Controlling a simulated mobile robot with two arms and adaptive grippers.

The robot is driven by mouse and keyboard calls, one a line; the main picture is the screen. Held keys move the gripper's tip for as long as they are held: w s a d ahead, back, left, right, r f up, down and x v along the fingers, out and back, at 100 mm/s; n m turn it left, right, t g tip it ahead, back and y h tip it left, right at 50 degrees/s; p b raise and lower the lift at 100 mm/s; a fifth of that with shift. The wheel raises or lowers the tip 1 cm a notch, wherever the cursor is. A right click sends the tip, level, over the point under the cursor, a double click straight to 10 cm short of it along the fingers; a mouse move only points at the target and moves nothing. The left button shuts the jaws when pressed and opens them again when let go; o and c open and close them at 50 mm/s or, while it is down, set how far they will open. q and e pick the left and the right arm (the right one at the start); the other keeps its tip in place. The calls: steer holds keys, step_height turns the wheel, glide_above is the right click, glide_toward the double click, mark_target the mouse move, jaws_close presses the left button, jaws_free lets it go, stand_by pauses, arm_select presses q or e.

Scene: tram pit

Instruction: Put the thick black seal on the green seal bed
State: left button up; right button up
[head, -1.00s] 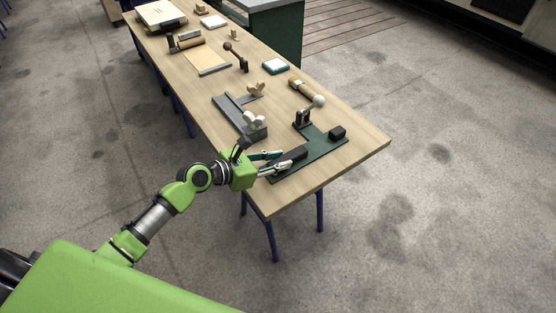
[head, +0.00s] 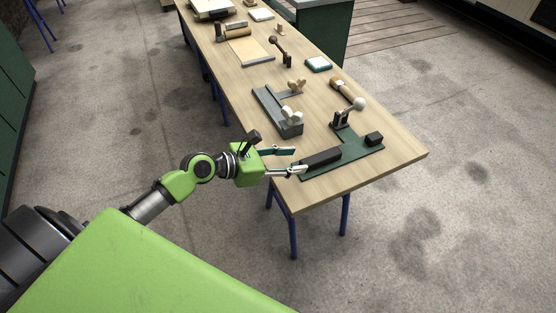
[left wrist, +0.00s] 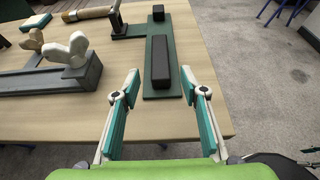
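A dark green plate (head: 343,160), which looks like the green seal bed, lies near the table's front end. A long thick black bar (head: 321,158), likely the seal, lies along its near part; both the bar (left wrist: 161,62) and plate (left wrist: 163,88) show in the left wrist view. A small black block (head: 374,138) sits on the plate's right part. My left gripper (head: 297,160) is open and empty, its fingertips just short of the bar's near left end. In the left wrist view its fingers (left wrist: 160,75) stand apart, with the bar ahead between them.
A wooden-handled tool (head: 347,92) lies behind. The table's front corner is bare.

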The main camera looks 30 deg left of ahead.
arm_select(q)
steer(key=shift+v, duration=2.55)
